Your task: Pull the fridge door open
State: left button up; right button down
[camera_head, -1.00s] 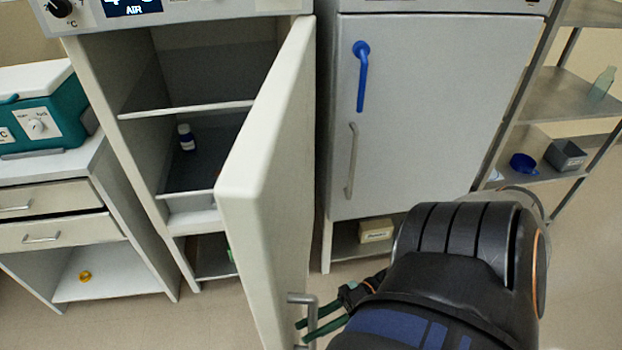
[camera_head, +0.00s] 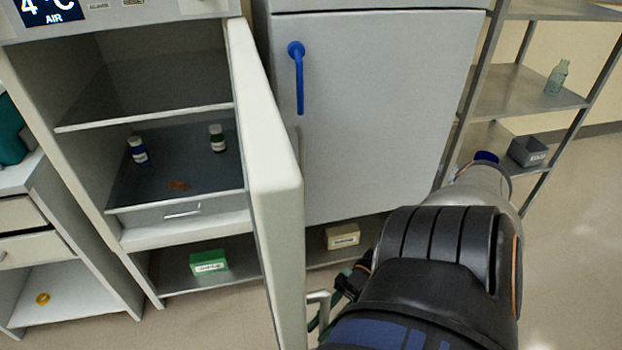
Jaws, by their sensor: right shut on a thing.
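The fridge door (camera_head: 275,190) is a pale, thick panel. It stands well open, seen nearly edge-on, to the right of the fridge interior (camera_head: 160,80). Its grey metal handle (camera_head: 318,297) shows low in the view on the door's right side. My right gripper (camera_head: 322,318) is at this handle and shut on it; the black arm hides part of the fingers. My left gripper is not in view.
A closed grey cabinet (camera_head: 390,110) with a blue handle (camera_head: 298,75) stands right of the door. A metal rack (camera_head: 530,95) is at the far right. A green box (camera_head: 208,262) and a beige box (camera_head: 342,236) sit on low shelves. Floor is clear at right.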

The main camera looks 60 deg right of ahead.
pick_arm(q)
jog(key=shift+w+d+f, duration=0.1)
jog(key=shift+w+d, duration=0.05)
pick_arm(e)
jog(key=shift+s+d+n+g, duration=0.2)
jog(key=shift+s+d, duration=0.15)
jog(key=shift+d, duration=0.2)
jog(key=shift+s+d+n+g, duration=0.1)
jog(key=shift+s+d+g, duration=0.15)
jog(key=shift+d, duration=0.3)
jog(key=c, duration=1)
grip_release()
jog(key=shift+s, duration=0.1)
jog(key=shift+c, duration=0.2)
pick_arm(q)
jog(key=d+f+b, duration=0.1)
jog(key=b, duration=0.1)
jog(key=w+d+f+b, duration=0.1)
jog(key=b, duration=0.1)
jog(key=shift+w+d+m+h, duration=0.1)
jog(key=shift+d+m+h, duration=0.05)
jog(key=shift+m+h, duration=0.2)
pick_arm(e)
jog(key=s+d, duration=0.2)
jog(key=d, duration=1)
jog(key=shift+d, duration=0.15)
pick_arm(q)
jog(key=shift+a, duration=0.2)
pick_arm(e)
jog(key=shift+s, duration=0.1)
